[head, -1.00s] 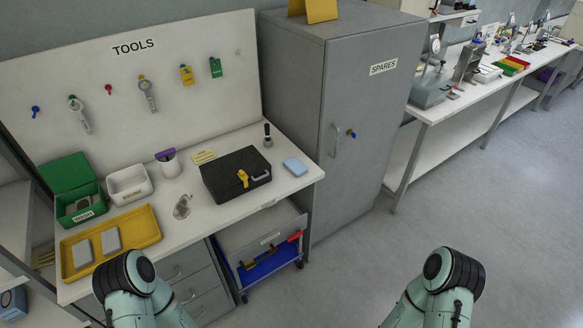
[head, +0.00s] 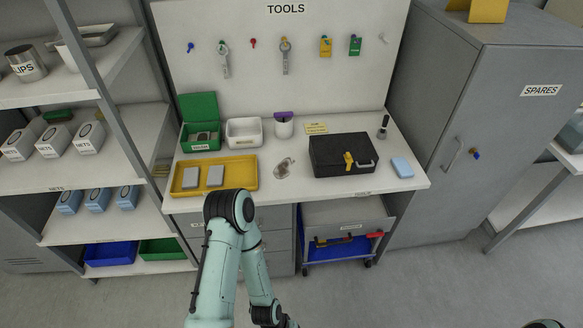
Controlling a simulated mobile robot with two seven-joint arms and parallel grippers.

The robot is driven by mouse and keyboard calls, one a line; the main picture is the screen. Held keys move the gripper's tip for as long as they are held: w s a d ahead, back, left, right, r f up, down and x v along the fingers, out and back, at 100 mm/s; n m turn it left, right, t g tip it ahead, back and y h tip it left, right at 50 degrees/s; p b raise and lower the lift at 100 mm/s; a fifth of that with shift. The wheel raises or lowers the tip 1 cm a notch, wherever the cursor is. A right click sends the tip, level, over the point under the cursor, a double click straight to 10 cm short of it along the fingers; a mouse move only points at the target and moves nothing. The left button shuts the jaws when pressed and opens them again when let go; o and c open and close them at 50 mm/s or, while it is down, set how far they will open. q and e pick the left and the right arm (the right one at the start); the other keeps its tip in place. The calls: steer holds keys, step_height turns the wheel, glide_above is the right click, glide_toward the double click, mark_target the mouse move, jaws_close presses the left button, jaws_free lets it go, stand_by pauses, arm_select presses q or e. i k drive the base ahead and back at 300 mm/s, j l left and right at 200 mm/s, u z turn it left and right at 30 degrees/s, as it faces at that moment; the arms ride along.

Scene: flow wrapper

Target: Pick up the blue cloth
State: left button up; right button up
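The blue cloth (head: 402,167) is a small folded light-blue pad. It lies flat near the right front corner of the white workbench (head: 412,183), right of the black case. My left arm rises in front of the bench in the head view, with its elbow highest and its lower part bending down to the bottom edge. Its gripper cannot be made out. Only a sliver of my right arm shows at the bottom right corner, and its gripper is out of view. Nothing is touching the cloth.
A black case (head: 327,155) with a yellow latch stands left of the cloth, and a small dark upright tool (head: 383,127) behind it. A yellow tray (head: 247,184) lies at the bench's left. A grey SPARES cabinet (head: 440,200) stands close on the right. Floor in front is clear.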

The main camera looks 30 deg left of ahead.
mark_target(403, 169)
steer(key=i+l+u, duration=0.15)
steer(key=i+l, duration=0.95)
steer(key=l, duration=0.1)
